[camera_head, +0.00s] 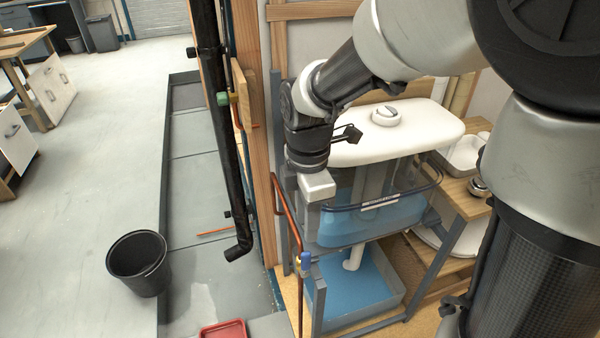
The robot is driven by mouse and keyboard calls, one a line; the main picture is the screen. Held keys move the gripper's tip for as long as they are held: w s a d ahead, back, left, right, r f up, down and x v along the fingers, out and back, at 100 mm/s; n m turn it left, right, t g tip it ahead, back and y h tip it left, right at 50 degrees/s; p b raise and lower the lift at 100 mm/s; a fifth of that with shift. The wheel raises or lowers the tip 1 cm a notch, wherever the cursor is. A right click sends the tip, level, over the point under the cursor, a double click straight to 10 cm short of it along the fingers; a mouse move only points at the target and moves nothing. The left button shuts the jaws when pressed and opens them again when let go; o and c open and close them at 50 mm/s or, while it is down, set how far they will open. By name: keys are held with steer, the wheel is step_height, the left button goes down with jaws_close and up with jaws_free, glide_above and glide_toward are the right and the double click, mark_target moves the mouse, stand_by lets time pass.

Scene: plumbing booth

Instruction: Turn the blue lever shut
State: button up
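A small blue lever (306,260) sits on a valve low on a thin copper pipe (291,220), by the front left leg of the cistern stand. It looks roughly upright, but it is too small to tell its exact angle. My gripper (318,187) is above the lever and slightly right of it, apart from it, in front of the clear cistern. Only its pale housing shows clearly. I cannot make out the fingers or whether they hold anything.
The clear cistern (340,222) with blue water and a white lid (400,130) stands close behind my gripper. A blue basin (360,290) is below it. A wooden post (255,130) and black pipe (222,130) stand left. A black bucket (139,262) and red tray (224,330) are on the floor.

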mark_target(306, 252)
step_height(306, 252, down, 12)
steer(key=b, duration=0.3)
steer(key=shift+c, duration=0.2)
jaws_close()
